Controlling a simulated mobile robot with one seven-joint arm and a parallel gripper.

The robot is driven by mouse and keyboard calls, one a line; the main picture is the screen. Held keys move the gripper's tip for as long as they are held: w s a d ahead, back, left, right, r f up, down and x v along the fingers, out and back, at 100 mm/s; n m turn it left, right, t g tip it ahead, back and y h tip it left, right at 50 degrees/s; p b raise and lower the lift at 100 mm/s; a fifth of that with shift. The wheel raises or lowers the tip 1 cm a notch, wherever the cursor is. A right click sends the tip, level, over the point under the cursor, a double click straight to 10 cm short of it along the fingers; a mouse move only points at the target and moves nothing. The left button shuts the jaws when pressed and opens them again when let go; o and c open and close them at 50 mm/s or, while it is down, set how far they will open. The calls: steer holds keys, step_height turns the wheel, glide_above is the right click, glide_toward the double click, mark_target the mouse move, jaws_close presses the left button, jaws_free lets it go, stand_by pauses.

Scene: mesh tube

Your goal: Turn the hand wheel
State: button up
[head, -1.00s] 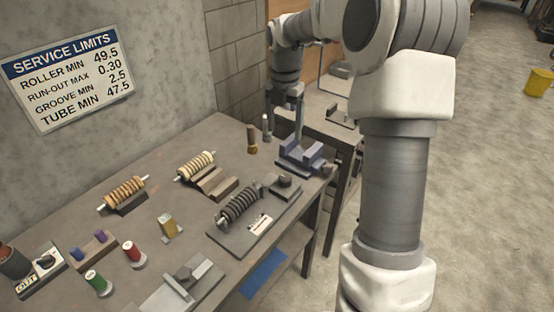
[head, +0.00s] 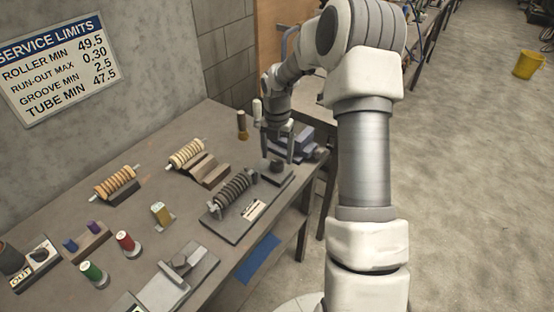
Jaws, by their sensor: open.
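A dark round knob (head: 277,166), which looks like the hand wheel, sits on a grey block at the right end of the roller stand (head: 228,226). A dark ribbed roller (head: 234,190) lies across that stand, just left of the knob. My gripper (head: 278,158) points down at the knob with its fingers spread. One finger shows on each side of the knob in the picture, and nothing is seen held. I cannot tell whether the fingers touch it. The knob's far side is hidden.
A blue-grey vise-like fixture (head: 305,140) stands close behind my gripper. Two orange and cream rollers (head: 114,184) (head: 186,154) rest on blocks to the left. Colored spools (head: 126,243) and a grey clamp (head: 178,268) lie nearer. The workbench's (head: 150,140) right edge is close.

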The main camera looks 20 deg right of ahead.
mark_target(277, 165)
steer(key=shift+f, duration=1.4)
jaws_close()
